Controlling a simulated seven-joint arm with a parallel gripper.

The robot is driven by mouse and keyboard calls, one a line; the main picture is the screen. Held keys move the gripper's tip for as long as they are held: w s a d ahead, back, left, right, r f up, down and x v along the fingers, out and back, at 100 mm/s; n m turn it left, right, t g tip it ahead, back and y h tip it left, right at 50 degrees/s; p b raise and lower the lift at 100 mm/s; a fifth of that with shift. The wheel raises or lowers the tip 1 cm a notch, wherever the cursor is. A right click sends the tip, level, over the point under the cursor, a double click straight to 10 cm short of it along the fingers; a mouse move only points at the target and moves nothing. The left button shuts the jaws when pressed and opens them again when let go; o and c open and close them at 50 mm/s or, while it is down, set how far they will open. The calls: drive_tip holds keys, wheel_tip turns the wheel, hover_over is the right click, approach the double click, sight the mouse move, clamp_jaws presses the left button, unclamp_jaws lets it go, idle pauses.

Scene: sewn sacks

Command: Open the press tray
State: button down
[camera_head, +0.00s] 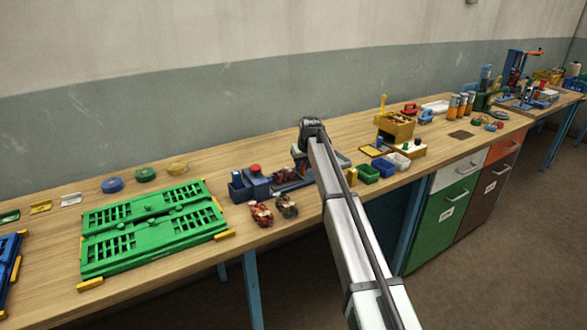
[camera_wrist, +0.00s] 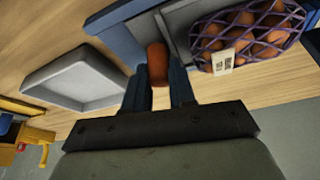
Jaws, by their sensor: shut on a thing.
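The blue press (camera_head: 257,187) with a red knob on top stands mid-bench in the head view, left of my arm. A dark, low part (camera_head: 285,176) lies between it and my gripper; I cannot tell whether this is the press tray. My gripper (camera_wrist: 158,88) is shut on a reddish-brown handle (camera_wrist: 157,62), which sits upright between its two dark fingers in the wrist view. The handle is beside a blue and grey body (camera_wrist: 118,16). In the head view, my wrist hides the fingertips and the handle.
In the wrist view, a purple net sack (camera_wrist: 245,38) of brownish round things, with a pale tag, is close at the right. A shallow grey tray (camera_wrist: 80,80) lies at the left. In the head view, two filled sacks (camera_head: 261,214) (camera_head: 287,206) sit near the bench's front edge.

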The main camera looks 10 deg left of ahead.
drive_tip(key=shift+w+d, duration=0.5)
drive_tip(key=shift+w, duration=0.1)
drive_tip(key=c, duration=0.9)
unclamp_jaws()
drive_tip(key=shift+c, duration=0.2)
drive_tip(key=v, duration=1.4)
